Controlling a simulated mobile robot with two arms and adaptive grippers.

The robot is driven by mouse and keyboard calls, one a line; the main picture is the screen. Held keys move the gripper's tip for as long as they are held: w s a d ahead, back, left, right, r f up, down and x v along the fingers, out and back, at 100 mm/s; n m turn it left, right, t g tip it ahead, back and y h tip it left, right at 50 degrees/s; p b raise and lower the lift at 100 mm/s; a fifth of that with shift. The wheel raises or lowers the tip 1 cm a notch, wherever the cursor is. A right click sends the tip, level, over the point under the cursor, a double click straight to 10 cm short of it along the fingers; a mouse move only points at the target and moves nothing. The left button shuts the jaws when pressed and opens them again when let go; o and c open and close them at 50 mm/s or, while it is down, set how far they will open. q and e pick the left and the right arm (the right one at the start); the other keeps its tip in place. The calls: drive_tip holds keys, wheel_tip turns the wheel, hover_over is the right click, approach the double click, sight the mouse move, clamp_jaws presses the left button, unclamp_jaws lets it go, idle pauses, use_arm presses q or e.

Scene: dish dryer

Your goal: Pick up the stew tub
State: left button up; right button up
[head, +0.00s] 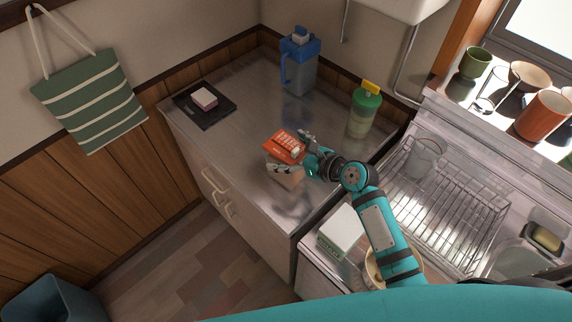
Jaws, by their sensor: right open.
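An orange package with white lettering (284,147), which looks like the stew tub, sits on the metal counter (240,160). My left gripper is not in view.
A blue-lidded pitcher (300,68) and a green-topped bottle (364,112) stand behind. A pink-and-white block (204,98) lies on a black board (190,112). A white box (341,230) stands near my right arm. A wire dish rack (455,215) is at right.

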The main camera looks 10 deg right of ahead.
drive_tip(key=shift+r, duration=0.1)
drive_tip(key=shift+s, duration=0.1)
drive_tip(key=c, duration=1.6)
drive_tip(key=shift+r, duration=0.1)
